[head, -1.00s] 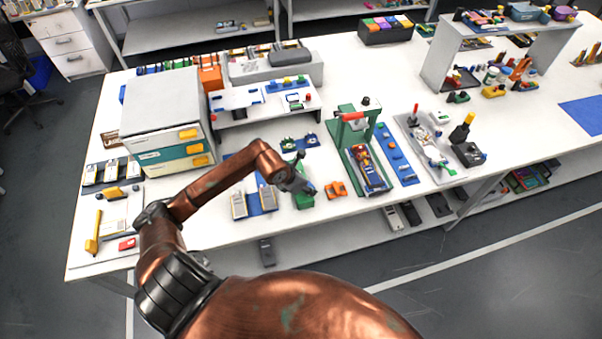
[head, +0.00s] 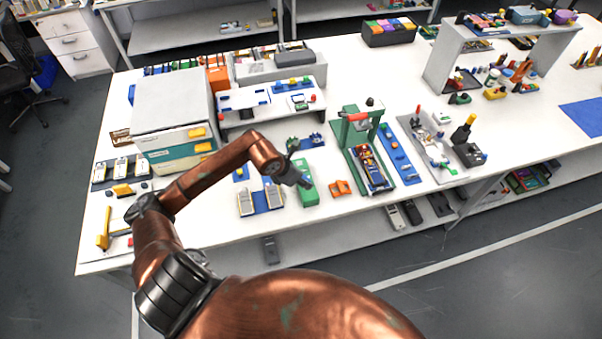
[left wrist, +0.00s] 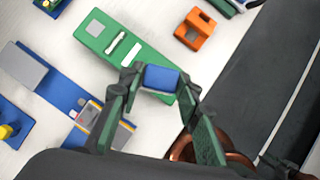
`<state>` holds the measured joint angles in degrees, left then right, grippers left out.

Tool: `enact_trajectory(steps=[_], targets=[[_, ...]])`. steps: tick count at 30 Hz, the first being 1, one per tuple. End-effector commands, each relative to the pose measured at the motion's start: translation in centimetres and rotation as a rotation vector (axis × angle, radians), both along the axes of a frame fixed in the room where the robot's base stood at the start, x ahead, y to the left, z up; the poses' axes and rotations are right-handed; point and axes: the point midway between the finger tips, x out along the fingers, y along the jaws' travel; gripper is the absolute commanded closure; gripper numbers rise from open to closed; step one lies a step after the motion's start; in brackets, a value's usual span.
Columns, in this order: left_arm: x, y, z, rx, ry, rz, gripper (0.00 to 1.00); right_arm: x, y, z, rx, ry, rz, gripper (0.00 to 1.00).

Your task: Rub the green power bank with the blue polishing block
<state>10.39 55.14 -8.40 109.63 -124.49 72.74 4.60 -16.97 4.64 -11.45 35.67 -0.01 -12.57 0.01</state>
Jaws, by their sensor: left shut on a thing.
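The green power bank (head: 308,194) lies flat near the front edge of the bench, left of the orange bracket. In the left wrist view the green power bank (left wrist: 103,38) shows a grey square and pale slots at its far end. My left gripper (head: 302,183) is over it, fingers pointing down. In the left wrist view my left gripper (left wrist: 160,82) is shut on the blue polishing block (left wrist: 161,77). The block overlaps the near part of the power bank; I cannot tell whether they touch. My right gripper is not in view.
An orange bracket (head: 341,188) sits just right of the power bank. A blue mat (head: 269,189) with grey blocks lies to its left. A green press frame (head: 351,140) stands further right. A white raised shelf (head: 265,99) is behind. The bench's front edge is close.

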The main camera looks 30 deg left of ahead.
Motion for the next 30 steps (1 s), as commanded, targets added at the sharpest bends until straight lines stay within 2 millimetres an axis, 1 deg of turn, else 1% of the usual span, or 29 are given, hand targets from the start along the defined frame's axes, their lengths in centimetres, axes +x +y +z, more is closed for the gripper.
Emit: enact_trajectory(steps=[1,3,9,27,30], targets=[[0.0,0.0,0.8,0.001,-0.002,-0.001,0.88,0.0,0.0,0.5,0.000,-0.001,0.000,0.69],[0.1,0.0,1.4,0.002,-0.003,-0.001,0.88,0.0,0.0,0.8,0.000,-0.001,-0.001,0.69],[0.1,0.0,2.9,0.001,-0.002,0.000,0.88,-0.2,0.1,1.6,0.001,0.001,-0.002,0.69],[0.0,-0.1,3.0,0.000,-0.001,-0.002,0.88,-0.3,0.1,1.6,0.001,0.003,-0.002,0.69],[0.0,-0.5,2.9,0.000,0.000,-0.034,0.88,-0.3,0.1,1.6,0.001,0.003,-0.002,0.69]])
